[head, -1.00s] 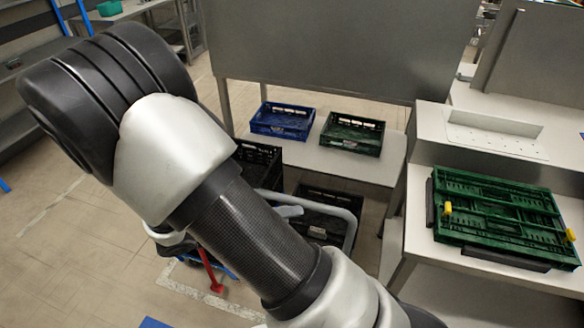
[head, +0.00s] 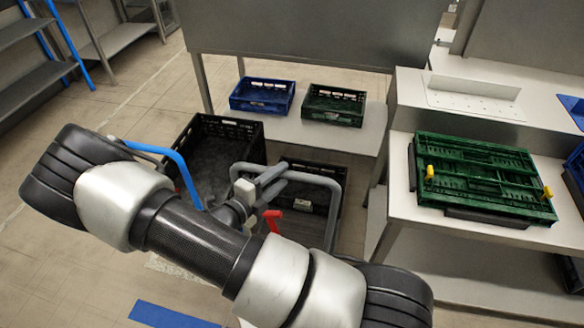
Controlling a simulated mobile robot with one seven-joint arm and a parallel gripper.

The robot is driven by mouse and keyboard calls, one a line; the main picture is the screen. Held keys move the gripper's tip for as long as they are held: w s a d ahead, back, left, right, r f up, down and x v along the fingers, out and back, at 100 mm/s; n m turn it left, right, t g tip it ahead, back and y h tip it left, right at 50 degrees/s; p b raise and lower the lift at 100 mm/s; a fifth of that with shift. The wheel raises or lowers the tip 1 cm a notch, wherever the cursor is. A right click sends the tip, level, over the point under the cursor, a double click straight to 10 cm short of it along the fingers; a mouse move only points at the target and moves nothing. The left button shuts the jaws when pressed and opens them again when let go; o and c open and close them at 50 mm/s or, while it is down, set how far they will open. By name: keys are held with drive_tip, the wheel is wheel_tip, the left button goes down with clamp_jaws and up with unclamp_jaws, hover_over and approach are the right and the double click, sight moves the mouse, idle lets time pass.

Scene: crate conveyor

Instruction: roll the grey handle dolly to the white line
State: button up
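The grey handle (head: 334,183) of the dolly is a bent tube standing in front of a black crate (head: 322,207). The dolly's base is hidden by my arm. My gripper (head: 272,178) is at the top bar of the grey handle, near its left end. Its fingers overlap the bar in the picture. They are small and partly hidden, so I cannot tell whether they close on it. A pale worn strip shows on the floor (head: 172,268) below my arm, mostly covered; I cannot tell for sure that it is the white line.
A blue handle (head: 178,163) and a larger black crate (head: 250,143) stand close on the left. A red part (head: 272,216) shows by my gripper. A blue floor strip (head: 170,314) lies in front. Tables (head: 400,205) bound the right; open floor lies left.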

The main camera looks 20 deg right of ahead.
drive_tip(key=x, duration=0.6)
drive_tip(key=shift+w+d, duration=0.15)
drive_tip(key=shift+c, duration=0.3)
clamp_jaws()
